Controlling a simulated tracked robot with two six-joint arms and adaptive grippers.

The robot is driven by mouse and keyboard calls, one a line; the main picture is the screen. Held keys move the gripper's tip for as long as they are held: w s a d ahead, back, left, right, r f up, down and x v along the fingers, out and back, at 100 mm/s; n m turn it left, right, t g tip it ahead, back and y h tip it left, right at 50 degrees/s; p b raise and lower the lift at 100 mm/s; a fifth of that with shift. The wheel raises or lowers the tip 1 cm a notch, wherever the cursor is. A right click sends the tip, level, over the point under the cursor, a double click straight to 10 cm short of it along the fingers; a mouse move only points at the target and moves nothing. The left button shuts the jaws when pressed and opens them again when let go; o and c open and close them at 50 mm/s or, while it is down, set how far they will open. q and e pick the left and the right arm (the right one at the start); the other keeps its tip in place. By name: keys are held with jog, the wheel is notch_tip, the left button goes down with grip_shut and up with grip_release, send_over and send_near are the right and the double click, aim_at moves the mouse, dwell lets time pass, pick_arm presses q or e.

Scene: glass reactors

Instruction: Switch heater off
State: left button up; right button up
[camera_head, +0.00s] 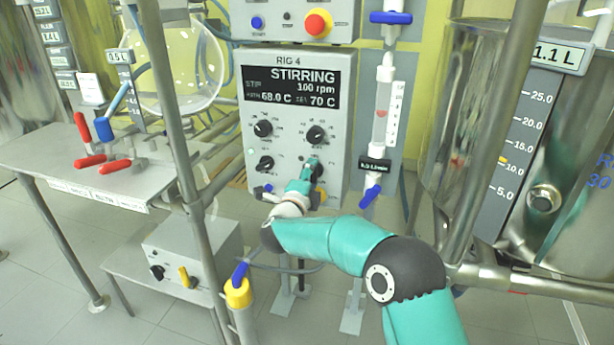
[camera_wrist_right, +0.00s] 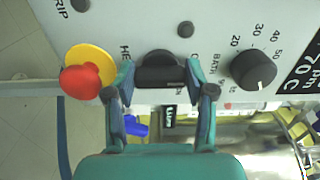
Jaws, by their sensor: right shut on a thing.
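The grey control panel (camera_head: 340,100) is headed RIG 4. Its display (camera_head: 292,86) reads STIRRING, 100 rpm, 68.0 C and set 70 C. In the right wrist view a black knob (camera_wrist_right: 162,68) sits beside a partly covered label starting "HE". My right gripper (camera_wrist_right: 160,92) has its teal fingers on both sides of this knob and is shut on it. In the head view the right gripper (camera_head: 309,172) is at the panel's lower right and mostly hides the knob. My left gripper is not in view.
A red button on a yellow base (camera_wrist_right: 85,78) is close beside the gripper's fingers. Other dial knobs (camera_head: 263,128) are on the panel. A flow tube (camera_head: 382,110) with a blue valve stands to the right. A steel frame post (camera_head: 180,120) rises left of the panel.

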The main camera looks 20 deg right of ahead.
jog(key=shift+a, duration=0.15)
jog(key=o, duration=1.2)
jog(key=shift+w+f, duration=0.15)
jog(key=shift+c, duration=0.2)
jog(key=v, duration=1.2)
